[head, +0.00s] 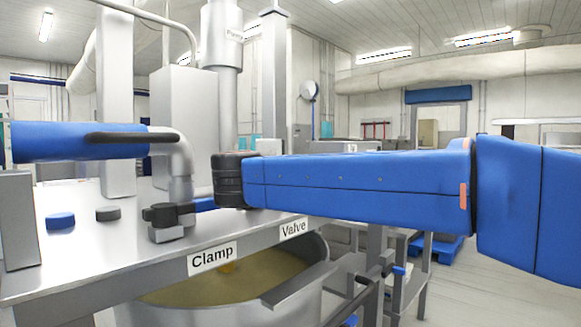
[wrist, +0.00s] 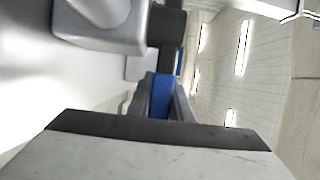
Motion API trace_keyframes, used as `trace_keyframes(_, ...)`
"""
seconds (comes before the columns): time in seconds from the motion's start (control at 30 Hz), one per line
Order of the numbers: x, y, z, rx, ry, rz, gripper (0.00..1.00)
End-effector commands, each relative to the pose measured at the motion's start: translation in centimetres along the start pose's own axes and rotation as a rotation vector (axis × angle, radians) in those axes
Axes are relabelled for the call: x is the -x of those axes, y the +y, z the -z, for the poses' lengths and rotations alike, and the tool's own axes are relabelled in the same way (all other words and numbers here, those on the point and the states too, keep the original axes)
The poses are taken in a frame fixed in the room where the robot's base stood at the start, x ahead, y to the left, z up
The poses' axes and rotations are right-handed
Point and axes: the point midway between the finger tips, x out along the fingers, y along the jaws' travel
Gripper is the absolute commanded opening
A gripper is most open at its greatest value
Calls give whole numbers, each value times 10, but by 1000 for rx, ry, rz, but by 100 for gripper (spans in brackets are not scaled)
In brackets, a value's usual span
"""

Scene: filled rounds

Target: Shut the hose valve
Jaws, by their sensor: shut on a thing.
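The hose valve's blue lever (wrist: 160,97) lies between the grey fingers of my gripper (wrist: 164,84) in the wrist view, and the gripper is shut on it. A blue piece, likely the same lever, shows in the head view (head: 205,204), just left of my dark wrist joint. The "Valve" label (head: 293,228) is on the table's front edge below my wrist. How far the lever is turned cannot be told.
Black and blue round knobs lie on the metal table (head: 80,265). A large vat (head: 225,290) stands below. Open floor is at right.

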Motion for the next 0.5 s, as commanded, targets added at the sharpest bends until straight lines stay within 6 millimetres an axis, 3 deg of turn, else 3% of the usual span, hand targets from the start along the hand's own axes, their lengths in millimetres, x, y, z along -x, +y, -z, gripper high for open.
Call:
trace_keyframes(0.03, 0, 3, -1, 2, -2, -3, 0)
trace_keyframes(0.07, 0, 3, -1, 2, -2, -3, 23)
trace_keyframes(0.1, 0, 3, -1, 2, -2, -3, 27)
trace_keyframes(0.5, 6, 1, -1, 0, -2, -1, 27)
